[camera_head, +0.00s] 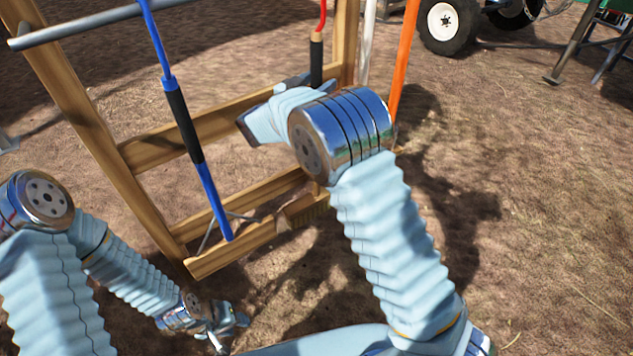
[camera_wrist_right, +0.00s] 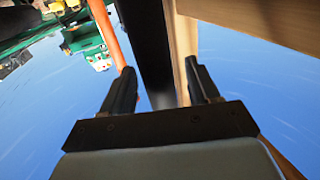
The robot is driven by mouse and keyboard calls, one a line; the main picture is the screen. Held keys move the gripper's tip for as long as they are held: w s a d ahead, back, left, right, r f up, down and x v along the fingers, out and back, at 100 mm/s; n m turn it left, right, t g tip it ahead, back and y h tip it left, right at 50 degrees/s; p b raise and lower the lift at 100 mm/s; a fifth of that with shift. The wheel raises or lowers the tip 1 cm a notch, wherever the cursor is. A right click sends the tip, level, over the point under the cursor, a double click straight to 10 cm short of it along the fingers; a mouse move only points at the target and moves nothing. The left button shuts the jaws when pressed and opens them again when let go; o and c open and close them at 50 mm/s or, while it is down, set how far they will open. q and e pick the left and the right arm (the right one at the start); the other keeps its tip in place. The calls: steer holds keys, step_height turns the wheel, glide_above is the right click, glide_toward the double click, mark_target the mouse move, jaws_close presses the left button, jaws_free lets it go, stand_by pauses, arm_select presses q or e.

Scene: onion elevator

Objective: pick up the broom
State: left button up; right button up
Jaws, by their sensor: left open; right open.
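A wooden rack (camera_head: 150,152) holds several long-handled tools. One has a blue handle with a black grip (camera_head: 183,125); another has a red top and a black grip (camera_head: 316,62). My right gripper (camera_wrist_right: 160,88) is open. In the right wrist view a black shaft (camera_wrist_right: 148,45) runs up between its fingers, with no clear grasp on it. In the head view my right arm hides most of that gripper. My left gripper (camera_head: 222,335) is open, low at the bottom left, apart from the tools.
An orange pole (camera_head: 404,55) and a white pole (camera_head: 368,40) stand right of the rack. The orange pole passes near the left finger in the wrist view. A grey bar (camera_head: 85,27) crosses the rack's top. A wheeled vehicle (camera_head: 440,25) stands behind. Bare ground lies at right.

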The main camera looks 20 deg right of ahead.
jaws_close()
steer(key=shift+r, duration=0.1)
stand_by(0.5)
